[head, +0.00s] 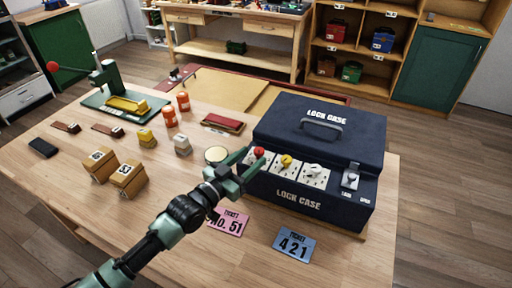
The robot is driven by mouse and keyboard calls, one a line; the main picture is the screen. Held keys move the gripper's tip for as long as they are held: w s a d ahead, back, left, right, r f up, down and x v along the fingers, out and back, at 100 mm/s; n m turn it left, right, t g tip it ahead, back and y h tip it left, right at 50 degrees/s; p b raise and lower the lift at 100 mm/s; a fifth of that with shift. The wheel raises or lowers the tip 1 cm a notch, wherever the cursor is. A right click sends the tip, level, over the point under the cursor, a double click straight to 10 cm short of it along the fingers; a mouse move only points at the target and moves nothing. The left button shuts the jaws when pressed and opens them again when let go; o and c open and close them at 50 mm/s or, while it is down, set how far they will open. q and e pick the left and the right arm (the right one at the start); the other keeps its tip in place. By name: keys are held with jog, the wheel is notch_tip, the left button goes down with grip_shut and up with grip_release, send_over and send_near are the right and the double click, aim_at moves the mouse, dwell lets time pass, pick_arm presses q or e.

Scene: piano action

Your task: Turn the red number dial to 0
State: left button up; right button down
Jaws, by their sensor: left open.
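The dark blue lock case (318,137) stands shut at the right of the wooden table. On its front step are three white dial plates. The red number dial (258,153) is the leftmost, the yellow dial (286,161) is in the middle and the white dial (314,170) is on the right. My left gripper (246,166) is open at the red dial, its fingers close around or just before it. I cannot tell whether they touch it. The gripper partly hides the red dial's plate, and its numbers are too small to read. My right gripper is not in view.
A pink ticket (231,222) reading 51 and a blue ticket (294,244) reading 421 lie before the case. A small lever (350,178) is at the case's right. A round disc (216,154), wooden blocks (128,177) and a green press (118,98) stand left.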

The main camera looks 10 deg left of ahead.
aim_at(256, 153)
pick_arm(q)
jog(key=x, duration=0.4)
jog(key=shift+w+f, duration=0.1)
jog(key=shift+w, duration=0.2)
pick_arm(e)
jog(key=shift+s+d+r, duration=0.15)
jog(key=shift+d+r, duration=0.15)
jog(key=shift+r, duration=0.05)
pick_arm(q)
jog(key=shift+d, duration=0.1)
